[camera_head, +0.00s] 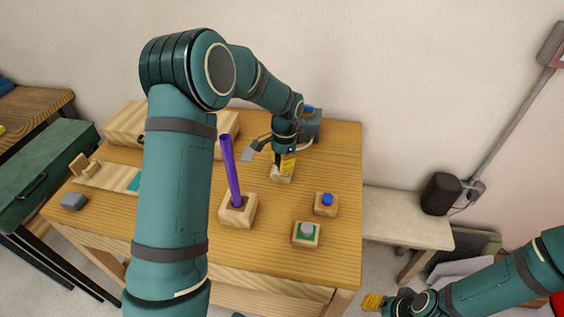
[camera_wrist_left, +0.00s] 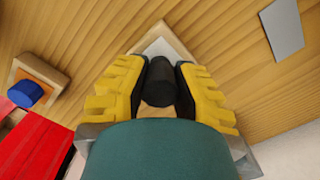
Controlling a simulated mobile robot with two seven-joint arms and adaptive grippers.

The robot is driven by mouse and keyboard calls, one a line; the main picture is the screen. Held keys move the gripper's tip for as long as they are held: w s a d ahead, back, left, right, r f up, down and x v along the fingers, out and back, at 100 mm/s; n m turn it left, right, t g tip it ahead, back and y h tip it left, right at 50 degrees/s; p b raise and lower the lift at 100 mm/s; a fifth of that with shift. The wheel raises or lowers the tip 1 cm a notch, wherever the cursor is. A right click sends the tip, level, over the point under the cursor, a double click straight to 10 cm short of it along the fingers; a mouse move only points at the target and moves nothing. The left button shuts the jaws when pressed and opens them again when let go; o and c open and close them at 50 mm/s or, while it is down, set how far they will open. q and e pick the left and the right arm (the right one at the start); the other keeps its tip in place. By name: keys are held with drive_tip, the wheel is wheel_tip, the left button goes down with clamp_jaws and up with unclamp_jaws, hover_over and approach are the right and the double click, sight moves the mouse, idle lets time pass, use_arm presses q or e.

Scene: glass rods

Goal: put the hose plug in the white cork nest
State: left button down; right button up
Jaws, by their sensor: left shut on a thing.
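The hose plug, a black cylinder (camera_wrist_left: 159,82), is between the yellow fingers of my left gripper (camera_wrist_left: 158,90) in the left wrist view. The white cork nest, a wooden block with a white top (camera_wrist_left: 157,48), is directly beneath it. I cannot tell whether the plug's lower end is in the nest or just above it. In the head view my left gripper (camera_head: 284,160) points down at the nest (camera_head: 281,177) and hides the plug. My right gripper (camera_head: 373,302) is at the bottom right, away from the table; its finger opening is unclear.
A wooden block with a blue plug (camera_head: 327,198) and a green-topped block with a grey plug (camera_head: 306,230) stand at the right. A purple rod (camera_head: 232,172) stands tilted in a wooden holder (camera_head: 237,216). A grey plate (camera_wrist_left: 283,28) lies near the nest.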

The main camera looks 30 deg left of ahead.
use_arm(q)
drive_tip(key=shift+f+b, duration=0.3)
drive_tip(key=shift+f, duration=0.35)
drive_tip(key=c, duration=1.2)
unclamp_jaws()
drive_tip(key=shift+r, duration=0.15)
drive_tip(key=shift+w+r+p, duration=0.1)
drive_tip(key=shift+r+p, duration=1.2)
drive_tip(key=shift+r, duration=0.3)
drive_tip(key=shift+w+d+r+p, duration=0.1)
drive_tip(key=shift+r+p, duration=1.3)
drive_tip(key=shift+r, duration=0.5)
drive_tip(key=shift+w+d+r+p, duration=0.1)
drive_tip(key=shift+r+p, duration=1.3)
drive_tip(key=shift+r, duration=0.5)
